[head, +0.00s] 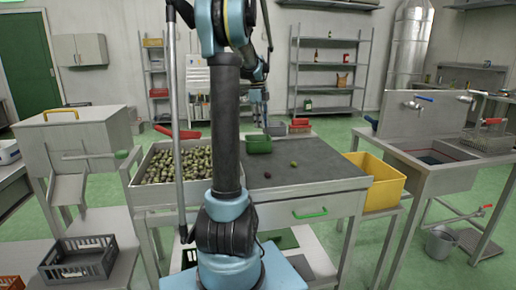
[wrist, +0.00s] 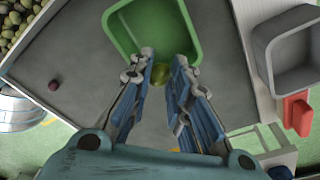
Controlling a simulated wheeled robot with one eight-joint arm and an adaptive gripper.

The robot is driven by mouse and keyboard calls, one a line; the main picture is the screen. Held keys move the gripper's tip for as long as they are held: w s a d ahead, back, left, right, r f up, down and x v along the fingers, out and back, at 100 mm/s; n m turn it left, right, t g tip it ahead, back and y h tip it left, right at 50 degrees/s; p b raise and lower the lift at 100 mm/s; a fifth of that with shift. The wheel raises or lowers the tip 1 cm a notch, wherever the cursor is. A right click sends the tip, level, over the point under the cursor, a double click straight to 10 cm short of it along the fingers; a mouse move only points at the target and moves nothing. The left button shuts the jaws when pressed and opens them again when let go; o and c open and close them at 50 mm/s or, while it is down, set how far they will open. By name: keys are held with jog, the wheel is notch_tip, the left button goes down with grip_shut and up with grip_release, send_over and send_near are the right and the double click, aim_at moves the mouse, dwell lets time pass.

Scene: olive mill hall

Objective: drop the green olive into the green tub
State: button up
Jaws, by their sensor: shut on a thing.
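In the wrist view the green olive (wrist: 160,74) sits between the fingertips of my gripper (wrist: 161,72), which is shut on it. The green tub (wrist: 113,30) lies just beyond the fingertips, and the olive overlaps its near rim in the picture. I cannot tell its height above the rim. In the head view the green tub (head: 258,149) stands at the back of the worktop. My gripper (head: 258,118) shows small above and behind it there, and the held olive cannot be made out.
A dark olive (head: 268,174) and a small yellow-green one (head: 293,163) lie on the grey worktop (head: 320,174). A bin of olives (head: 134,186) stands left, a yellow crate (head: 384,193) right. A grey container (wrist: 258,45) is beside the tub in the wrist view.

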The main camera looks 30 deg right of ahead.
jog(key=o, duration=0.7)
jog(key=shift+o, duration=0.2)
notch_tip(320, 180, up, 12)
jog(key=w, duration=0.1)
jog(key=shift+w+a, duration=0.25)
jog(key=shift+a, duration=0.15)
jog(key=shift+f, duration=0.1)
